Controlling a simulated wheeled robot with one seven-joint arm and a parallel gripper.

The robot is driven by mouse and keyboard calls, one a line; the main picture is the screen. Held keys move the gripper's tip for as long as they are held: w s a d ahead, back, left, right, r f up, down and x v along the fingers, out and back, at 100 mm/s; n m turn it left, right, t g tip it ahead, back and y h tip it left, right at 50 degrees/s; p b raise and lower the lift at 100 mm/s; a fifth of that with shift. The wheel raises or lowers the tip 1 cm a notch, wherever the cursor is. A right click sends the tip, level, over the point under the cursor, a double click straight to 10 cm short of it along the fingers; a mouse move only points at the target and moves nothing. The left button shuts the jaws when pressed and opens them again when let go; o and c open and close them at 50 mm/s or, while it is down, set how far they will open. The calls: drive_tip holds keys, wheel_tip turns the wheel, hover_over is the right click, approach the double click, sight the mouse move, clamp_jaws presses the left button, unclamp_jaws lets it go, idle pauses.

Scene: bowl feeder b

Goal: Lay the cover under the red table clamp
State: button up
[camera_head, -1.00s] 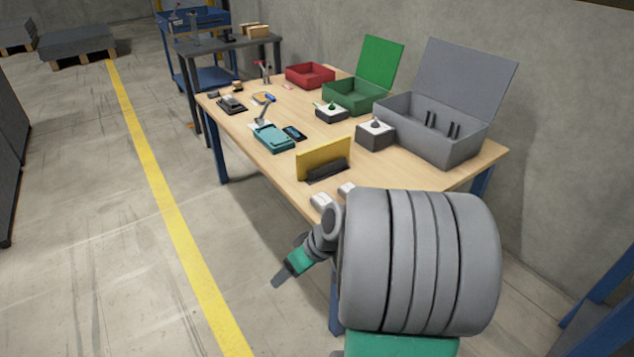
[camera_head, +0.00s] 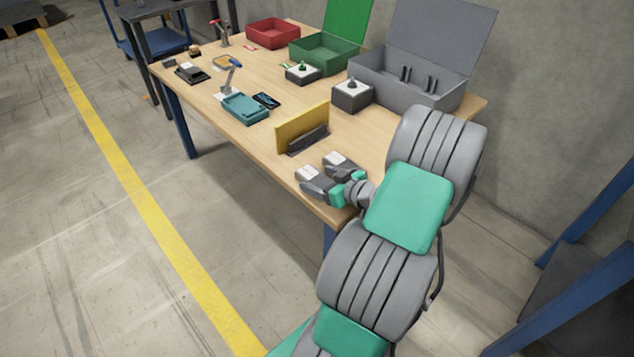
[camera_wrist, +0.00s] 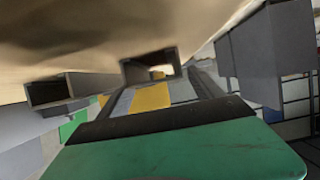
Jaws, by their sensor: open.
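The red table clamp (camera_head: 220,35) is a small upright clamp with a red handle, at the far left end of the wooden table in the head view. I cannot tell for sure which piece is the cover; a shallow yellowish-rimmed piece (camera_head: 223,62) and a dark flat piece (camera_head: 190,74) lie near the clamp.
A yellow panel in a dark stand (camera_head: 302,130) is just beyond my gripper. Red bin (camera_head: 273,33), green box (camera_head: 320,54) and grey lidded box (camera_head: 410,80) line the back. Two button boxes stand before them. Small white pieces (camera_head: 307,173) sit beside my fingers.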

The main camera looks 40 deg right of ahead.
drive_tip(key=shift+x, duration=1.2)
drive_tip(key=shift+c, duration=0.6)
clamp_jaws()
